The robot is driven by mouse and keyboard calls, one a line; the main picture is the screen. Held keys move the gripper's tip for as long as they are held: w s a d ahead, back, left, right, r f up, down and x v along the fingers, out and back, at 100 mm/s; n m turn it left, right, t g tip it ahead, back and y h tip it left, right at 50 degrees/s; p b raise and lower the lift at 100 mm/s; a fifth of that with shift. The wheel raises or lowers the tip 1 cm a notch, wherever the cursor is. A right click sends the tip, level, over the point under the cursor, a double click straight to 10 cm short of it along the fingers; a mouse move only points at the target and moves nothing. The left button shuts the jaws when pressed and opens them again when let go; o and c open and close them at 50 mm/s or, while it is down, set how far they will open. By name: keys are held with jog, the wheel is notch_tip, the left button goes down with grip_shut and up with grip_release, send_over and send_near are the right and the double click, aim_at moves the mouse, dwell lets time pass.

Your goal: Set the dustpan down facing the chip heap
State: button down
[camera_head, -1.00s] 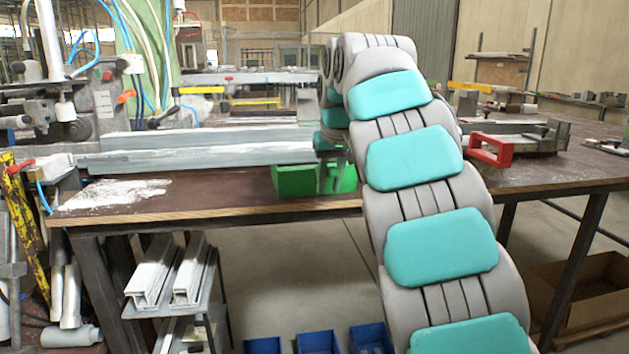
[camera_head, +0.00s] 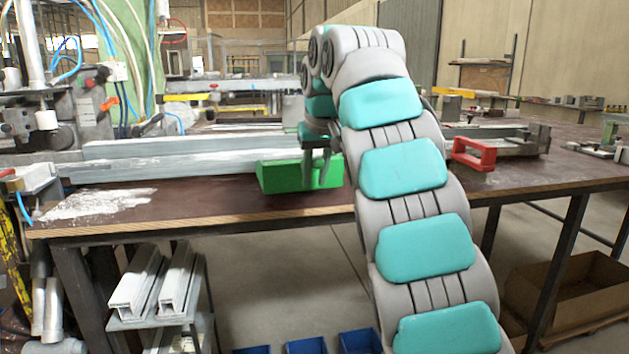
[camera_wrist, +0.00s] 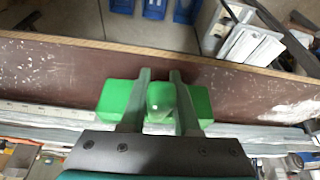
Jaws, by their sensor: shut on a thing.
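The green dustpan (camera_head: 285,177) is at the bench (camera_head: 230,200), over or on its brown top near the front edge. I cannot tell whether it touches the surface. My gripper (camera_head: 322,172) is shut on it from above. In the wrist view my gripper (camera_wrist: 160,122) has its two fingers on either side of the green handle (camera_wrist: 161,100), with the pan (camera_wrist: 118,98) showing beyond both fingers. The heap of pale chips (camera_head: 98,203) lies on the bench top at the left, well apart from the dustpan.
A long pale profile (camera_head: 190,150) runs along the bench behind the dustpan. Blue bins (camera_head: 305,346) and a rack of white profiles (camera_head: 160,285) stand below. Bare bench top lies between dustpan and chips.

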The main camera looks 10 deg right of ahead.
jog(key=shift+r, duration=0.3)
jog(key=shift+s+d, duration=0.1)
jog(key=shift+s, duration=0.4)
jog(key=s+d+r+b, duration=0.1)
jog(key=s+b, duration=0.2)
jog(key=s, duration=1.2)
jog(key=shift+d+r, duration=0.25)
jog(key=shift+d, duration=0.05)
jog(key=shift+s, duration=0.1)
